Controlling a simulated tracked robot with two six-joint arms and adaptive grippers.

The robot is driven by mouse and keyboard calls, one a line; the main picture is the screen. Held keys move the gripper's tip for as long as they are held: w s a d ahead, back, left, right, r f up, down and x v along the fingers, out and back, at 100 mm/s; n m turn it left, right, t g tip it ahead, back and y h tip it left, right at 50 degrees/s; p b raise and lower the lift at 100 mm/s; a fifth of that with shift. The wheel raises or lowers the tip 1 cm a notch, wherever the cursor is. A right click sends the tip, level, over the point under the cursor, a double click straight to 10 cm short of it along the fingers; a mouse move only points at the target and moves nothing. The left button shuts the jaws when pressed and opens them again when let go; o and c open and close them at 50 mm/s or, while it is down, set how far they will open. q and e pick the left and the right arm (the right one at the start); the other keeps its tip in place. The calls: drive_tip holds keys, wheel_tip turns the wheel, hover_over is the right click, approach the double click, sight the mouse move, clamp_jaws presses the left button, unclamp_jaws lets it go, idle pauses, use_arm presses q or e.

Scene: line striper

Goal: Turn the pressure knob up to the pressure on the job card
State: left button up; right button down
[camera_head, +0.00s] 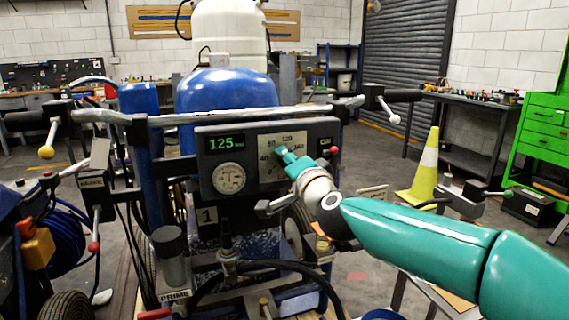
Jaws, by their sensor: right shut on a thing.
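The line striper's dark control panel (211,171) faces me. Its green digital display (224,143) reads what looks like 125, with small unit letters I cannot read. A round white pressure gauge (229,179) sits below the display. The knob's pale scale plate (268,147) is to the right, with numbers around it, partly hidden by my gripper. My right gripper (285,154) is shut on the pressure knob at the middle of this plate. The knob itself is mostly hidden by the fingers. No job card can be made out. My left gripper is not in view.
A handlebar (245,113) runs across above the panel, with a yellow-knobbed lever (47,152) at left and a white-knobbed one (394,118) at right. A blue tank (228,88) stands behind. A yellow cone (427,165) and a green cabinet (540,135) stand at right.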

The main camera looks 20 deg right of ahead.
drive_tip(key=c, duration=0.9)
unclamp_jaws()
drive_tip(key=shift+a+f, duration=0.2)
drive_tip(key=shift+f, duration=0.15)
drive_tip(key=shift+o, duration=0.7)
drive_tip(key=shift+w, duration=0.1)
drive_tip(key=shift+d+r, duration=0.1)
drive_tip(key=shift+r, duration=0.05)
drive_tip(key=s, duration=1.2)
drive_tip(key=shift+d, duration=0.25)
